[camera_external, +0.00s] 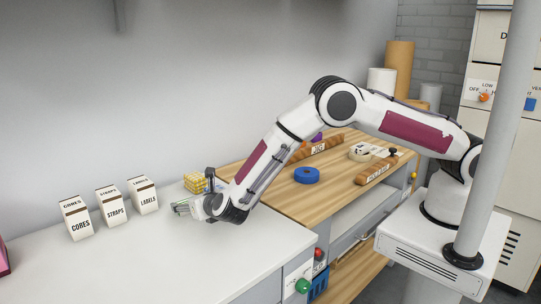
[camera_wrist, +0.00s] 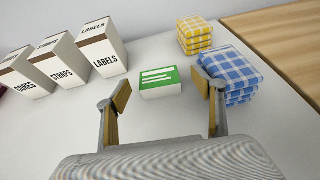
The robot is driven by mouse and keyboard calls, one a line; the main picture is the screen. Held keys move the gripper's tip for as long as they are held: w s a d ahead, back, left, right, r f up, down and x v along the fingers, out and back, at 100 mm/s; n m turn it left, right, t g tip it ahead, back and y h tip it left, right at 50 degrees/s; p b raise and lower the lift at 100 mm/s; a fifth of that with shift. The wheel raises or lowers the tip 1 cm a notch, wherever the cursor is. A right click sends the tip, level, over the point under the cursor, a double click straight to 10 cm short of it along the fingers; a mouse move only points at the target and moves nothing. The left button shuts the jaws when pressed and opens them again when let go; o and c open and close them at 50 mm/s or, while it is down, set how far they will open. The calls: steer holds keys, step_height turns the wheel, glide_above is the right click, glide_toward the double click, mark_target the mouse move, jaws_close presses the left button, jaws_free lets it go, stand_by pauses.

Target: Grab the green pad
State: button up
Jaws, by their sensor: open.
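The green pad (camera_wrist: 160,82) lies flat on the white counter, a small block with a green top, a white label and white sides. In the wrist view it is just beyond my gripper (camera_wrist: 165,98), roughly centred between the two fingers. My gripper is open and empty, with its fingers spread wider than the pad. In the external view my gripper (camera_external: 181,209) is low over the counter. A small greenish patch shows at its tips there, but the pad is mostly hidden.
Folded blue checked cloths (camera_wrist: 230,75) stand close by the right finger. Yellow checked cloths (camera_wrist: 194,35) are farther back. Boxes marked CORES (camera_external: 75,217), STRAPS (camera_external: 111,205) and LABELS (camera_external: 143,194) stand to the left. The front counter is clear. A blue ring (camera_external: 306,175) lies on the wooden bench.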

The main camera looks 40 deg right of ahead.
mark_target(186, 202)
steer(key=shift+w+f, duration=0.75)
steer(key=shift+w, duration=0.25)
steer(key=shift+x, duration=1.35)
steer(key=c, duration=1.2)
